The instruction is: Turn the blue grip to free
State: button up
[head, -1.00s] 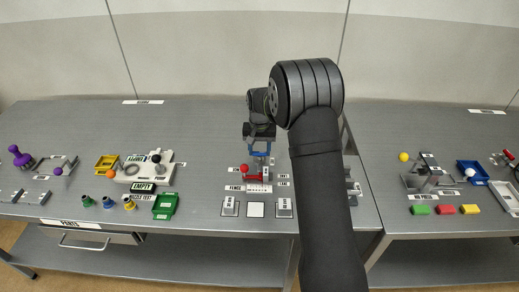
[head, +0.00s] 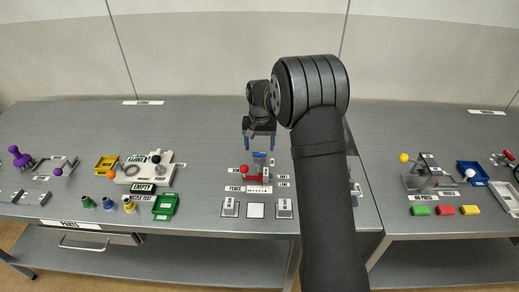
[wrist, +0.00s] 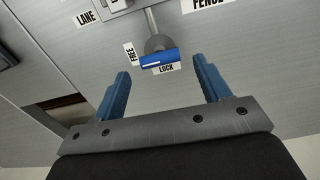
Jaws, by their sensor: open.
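The blue grip (wrist: 158,58) sits on the end of a grey round knob with a metal rod in the wrist view. The LOCK label (wrist: 166,69) lies right beside it and the FREE label (wrist: 130,54) to its left. In the head view the blue grip (head: 259,155) is small, just below my gripper (head: 259,147). My gripper (wrist: 161,80) is open and empty, its two blue fingers spread wide. The grip lies ahead of the gap between the fingertips, apart from both.
A red-knobbed fixture (head: 245,169) with a FENCE label (head: 235,189) stands just in front of the grip. A LANE label (wrist: 86,18) is at upper left in the wrist view.

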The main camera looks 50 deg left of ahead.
aim_at(260, 153)
notch_tip(260, 153, up, 15)
jog(key=shift+f, duration=0.2)
jog(key=shift+f, duration=0.1)
notch_tip(260, 153, down, 17)
jog(key=shift+f, duration=0.15)
dwell(0.7)
jog(key=shift+f, duration=0.2)
jog(key=shift+r+n, duration=0.25)
jog(key=shift+n, duration=0.55)
jog(key=n, duration=1.1)
jog(key=shift+n, duration=2.3)
